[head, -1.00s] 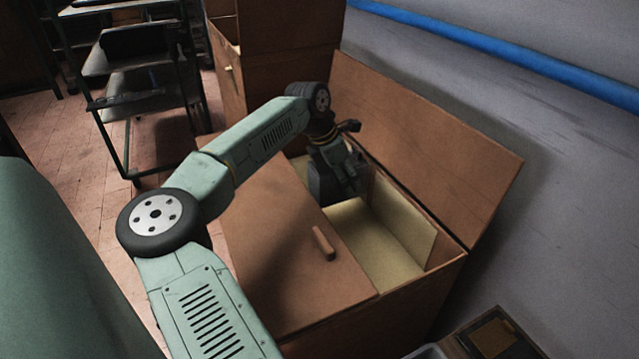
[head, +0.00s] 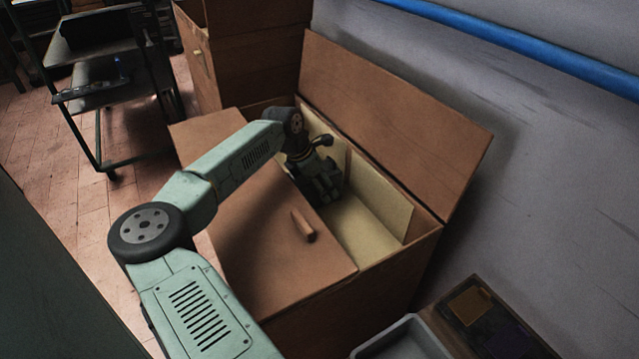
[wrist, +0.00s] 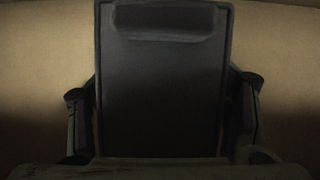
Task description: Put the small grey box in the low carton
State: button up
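The small grey box (wrist: 162,85) shows dark in the wrist view, with a raised strip near its top edge. My gripper (wrist: 163,105) has one finger on each side of it, and narrow gaps seem to show between fingers and box. In the head view my gripper (head: 325,185) is down inside the opening of a brown chest with a pale lining (head: 375,230). The box cannot be made out apart from the dark gripper there. I cannot pick out the low carton for sure.
The chest has a raised back lid (head: 400,120) and a front panel with a handle (head: 305,226) beneath my arm. A grey tray (head: 405,340) and a dark case (head: 490,315) stand at lower right. A wall is behind; a black rack (head: 105,80) stands at left.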

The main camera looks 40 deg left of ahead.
jog(key=o, duration=0.4)
jog(key=shift+c, duration=0.2)
jog(key=shift+r, duration=0.15)
jog(key=b+v, duration=0.1)
jog(key=v, duration=1.1)
